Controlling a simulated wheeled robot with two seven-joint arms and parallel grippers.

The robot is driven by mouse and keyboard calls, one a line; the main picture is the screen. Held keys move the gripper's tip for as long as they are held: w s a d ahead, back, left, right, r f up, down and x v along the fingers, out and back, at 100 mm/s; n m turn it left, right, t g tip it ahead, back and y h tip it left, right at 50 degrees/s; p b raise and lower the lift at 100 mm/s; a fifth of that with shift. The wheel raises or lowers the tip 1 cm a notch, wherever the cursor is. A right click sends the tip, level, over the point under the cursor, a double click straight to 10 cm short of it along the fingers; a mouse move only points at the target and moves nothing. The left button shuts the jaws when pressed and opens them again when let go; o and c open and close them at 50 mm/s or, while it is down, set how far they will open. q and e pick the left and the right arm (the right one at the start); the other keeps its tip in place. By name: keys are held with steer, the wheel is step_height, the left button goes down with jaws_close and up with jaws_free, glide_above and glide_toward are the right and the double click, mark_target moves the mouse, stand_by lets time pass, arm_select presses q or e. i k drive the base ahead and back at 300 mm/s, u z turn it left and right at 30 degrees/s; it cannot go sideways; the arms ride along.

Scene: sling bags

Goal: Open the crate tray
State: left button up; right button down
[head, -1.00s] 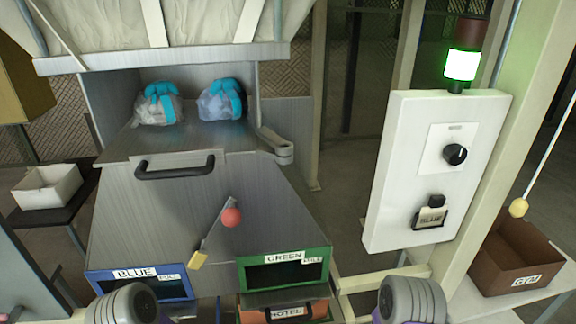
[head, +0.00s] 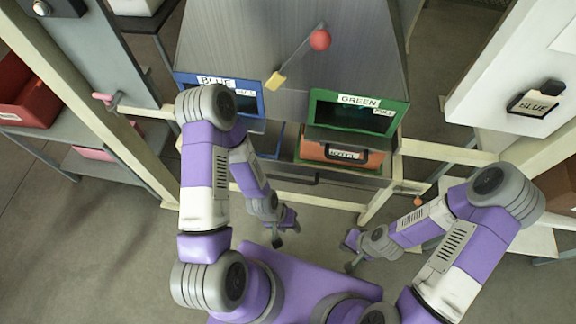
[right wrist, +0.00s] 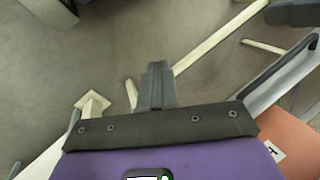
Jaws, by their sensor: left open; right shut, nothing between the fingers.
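An orange crate (head: 372,158) with a white label sits under the green-framed opening in the head view. A grey tray (head: 318,178) with a dark front handle shows below it, and looks pushed in under the chute. My left gripper (head: 286,231) is open and empty, in front of and below the tray. My right gripper (head: 350,253) is shut and empty, lower right of the tray and apart from it. In the right wrist view its closed fingers (right wrist: 157,86) point over bare floor. The orange crate's side (right wrist: 298,138) and a grey bar show at the right there.
Above are the blue-framed opening (head: 247,103), the green-framed opening (head: 360,112) and a lever with a red ball (head: 320,40). Cream frame rails (head: 450,152) flank the tray. Floor before the tray is clear.

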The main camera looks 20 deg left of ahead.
mark_target(278, 149)
steer(key=z, duration=1.35)
steer(key=k, duration=1.1)
steer(key=u, duration=2.15)
steer(key=i, duration=0.5)
steer(key=z, duration=0.05)
